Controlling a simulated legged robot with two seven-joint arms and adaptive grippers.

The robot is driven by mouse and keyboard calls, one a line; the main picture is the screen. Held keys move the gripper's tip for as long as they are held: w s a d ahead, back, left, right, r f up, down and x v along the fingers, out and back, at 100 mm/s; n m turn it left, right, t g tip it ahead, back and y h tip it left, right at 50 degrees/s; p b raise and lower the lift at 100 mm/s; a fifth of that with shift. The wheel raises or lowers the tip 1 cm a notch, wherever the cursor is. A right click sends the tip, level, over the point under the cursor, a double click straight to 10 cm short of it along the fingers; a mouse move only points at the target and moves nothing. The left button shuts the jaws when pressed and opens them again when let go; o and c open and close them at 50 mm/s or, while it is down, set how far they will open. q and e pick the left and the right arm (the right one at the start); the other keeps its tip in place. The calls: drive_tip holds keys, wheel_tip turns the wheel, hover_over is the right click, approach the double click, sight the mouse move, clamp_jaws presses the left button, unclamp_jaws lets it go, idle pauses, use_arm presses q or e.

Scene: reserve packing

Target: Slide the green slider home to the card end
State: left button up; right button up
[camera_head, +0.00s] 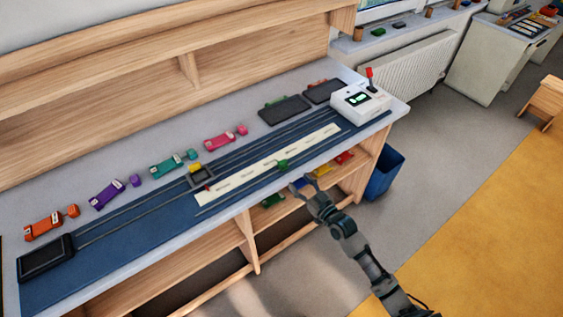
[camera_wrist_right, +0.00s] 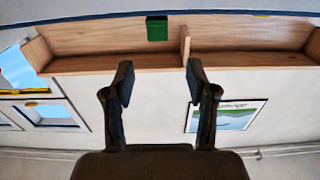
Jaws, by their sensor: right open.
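The green slider (camera_head: 282,164) is a small green block at the front edge of the long cream strip (camera_head: 232,181), right of its middle. It sits by a thin dark rail near the bench's front edge. My right gripper (camera_head: 302,184) is open and empty, just in front of the bench edge, to the lower right of the slider and apart from it. My left gripper is not in view. Which end is the card end cannot be told.
A white device (camera_head: 359,105) with a red-topped lever stands at the strip's right end. A dark tray (camera_head: 44,258) sits at the far left. Coloured pieces (camera_head: 167,165) line the bench's back. Shelves are below; a blue bin (camera_head: 385,172) stands right.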

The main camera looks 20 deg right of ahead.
sight(284, 164)
drive_tip(key=x, duration=1)
drive_tip(key=shift+w+d+f, duration=0.2)
drive_tip(key=shift+w, duration=0.15)
drive_tip(key=shift+w+a, duration=0.3)
drive_tip(key=shift+w, duration=0.2)
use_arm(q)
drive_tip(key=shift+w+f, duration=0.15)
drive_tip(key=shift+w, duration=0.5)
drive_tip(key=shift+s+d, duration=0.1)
use_arm(e)
drive_tip(key=shift+s, duration=0.1)
clamp_jaws()
